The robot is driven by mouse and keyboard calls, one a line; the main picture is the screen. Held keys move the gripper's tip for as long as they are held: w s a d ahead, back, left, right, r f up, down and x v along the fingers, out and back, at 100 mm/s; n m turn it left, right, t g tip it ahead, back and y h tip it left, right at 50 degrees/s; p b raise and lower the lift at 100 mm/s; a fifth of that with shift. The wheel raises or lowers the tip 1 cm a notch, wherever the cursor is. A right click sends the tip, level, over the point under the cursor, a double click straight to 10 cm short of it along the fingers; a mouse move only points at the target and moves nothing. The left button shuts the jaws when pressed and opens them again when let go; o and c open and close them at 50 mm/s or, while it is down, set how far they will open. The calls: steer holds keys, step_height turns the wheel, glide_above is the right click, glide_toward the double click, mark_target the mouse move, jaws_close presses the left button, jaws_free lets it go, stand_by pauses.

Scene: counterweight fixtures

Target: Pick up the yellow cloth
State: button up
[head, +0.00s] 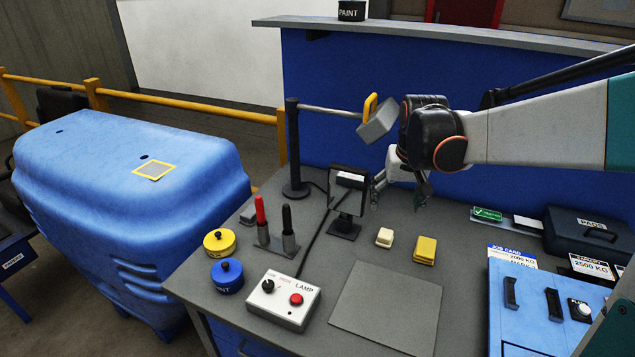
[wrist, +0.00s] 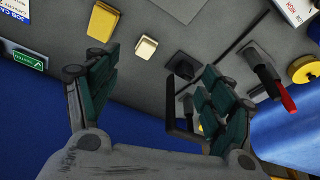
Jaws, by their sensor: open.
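The yellow cloth (head: 426,248) looks like a small folded block lying flat on the grey bench, right of a cream block (head: 385,237). In the wrist view the yellow cloth (wrist: 104,20) shows near the top, beyond the left finger, and the cream block (wrist: 146,46) shows between the fingers. My gripper (head: 400,190) is open and empty. It hangs above the back of the bench, behind and above the two blocks, touching neither. In the wrist view my gripper (wrist: 150,75) has its fingers wide apart.
A small dark screen on a stand (head: 349,190) is close left of my gripper. Red and black upright handles (head: 262,215) and a lamp control box (head: 284,299) stand further left. A grey mat (head: 388,306) lies bare in front. A blue panel (head: 540,310) is at right.

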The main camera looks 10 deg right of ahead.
steer(key=w+d+f+m+g+p, duration=0.1)
steer(key=w+d+f, duration=0.1)
steer(key=d, duration=0.2)
steer(key=w+d+f+m, duration=0.1)
steer(key=w+d+f, duration=0.1)
steer(key=d+f, duration=0.15)
steer(key=m+g+p, duration=0.1)
steer(key=m+g, duration=0.1)
glide_above(426, 247)
step_height(426, 247, down, 6)
steer(key=shift+y, duration=0.4)
step_height(426, 247, down, 14)
steer(key=b, duration=0.3)
steer(key=shift+w+d+r, duration=0.1)
steer(key=shift+r, duration=0.15)
steer(key=c, duration=1.1)
